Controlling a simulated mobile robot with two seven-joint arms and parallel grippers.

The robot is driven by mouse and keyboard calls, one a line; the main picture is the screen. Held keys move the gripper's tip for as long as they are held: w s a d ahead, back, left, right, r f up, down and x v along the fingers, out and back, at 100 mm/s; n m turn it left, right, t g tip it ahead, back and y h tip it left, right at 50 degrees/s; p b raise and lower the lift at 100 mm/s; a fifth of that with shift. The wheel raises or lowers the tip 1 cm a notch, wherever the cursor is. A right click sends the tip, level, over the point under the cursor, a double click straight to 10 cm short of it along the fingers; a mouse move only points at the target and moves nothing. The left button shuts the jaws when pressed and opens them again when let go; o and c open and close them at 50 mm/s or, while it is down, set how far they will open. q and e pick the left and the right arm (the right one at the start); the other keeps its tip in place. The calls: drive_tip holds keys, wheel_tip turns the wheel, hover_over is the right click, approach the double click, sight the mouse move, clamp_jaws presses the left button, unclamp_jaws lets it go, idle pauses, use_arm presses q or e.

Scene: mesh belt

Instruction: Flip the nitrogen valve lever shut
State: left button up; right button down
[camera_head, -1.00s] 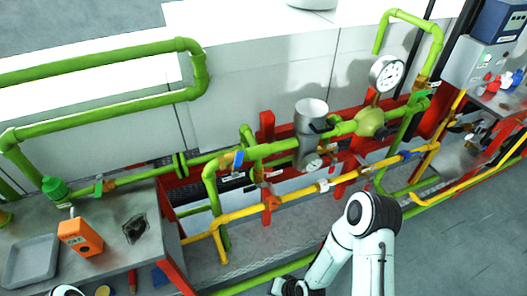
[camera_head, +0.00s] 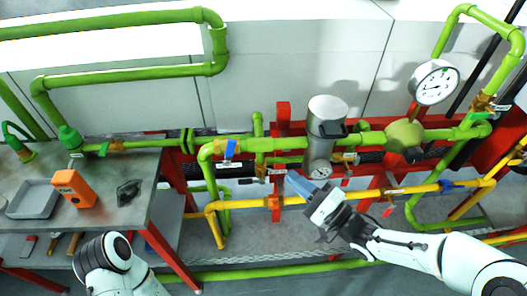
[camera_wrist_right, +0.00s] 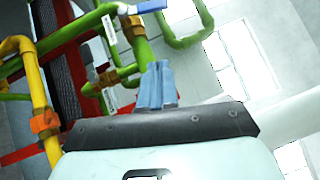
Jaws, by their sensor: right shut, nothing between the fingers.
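A blue valve lever (camera_head: 231,149) stands steeply across the upper green pipe at a brass valve body, with a white tag below it. A blue handle (camera_wrist_right: 152,5) also shows at the top edge of the right wrist view, partly cut off. The labels are too small to read, so I cannot tell for sure which valve is nitrogen. My right gripper (camera_head: 293,182) is in front of the pipes, right of and below the blue lever and apart from it. In the right wrist view its fingers (camera_wrist_right: 158,85) are together and empty. My left arm shows at the lower left; its gripper is out of view.
A grey cylinder (camera_head: 327,118) and a pressure gauge (camera_head: 434,83) stand to the right. Red frame posts (camera_head: 283,116) stand behind. An orange device (camera_head: 74,188) stands on the left bench.

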approach(229, 154)
drive_tip(key=w+a+r, duration=0.1)
drive_tip(key=w+r, duration=0.2)
drive_tip(key=w, duration=0.3)
use_arm(q)
drive_tip(key=shift+r, duration=0.2)
use_arm(e)
drive_tip(key=shift+s+a, duration=0.1)
drive_tip(key=shift+a, duration=0.4)
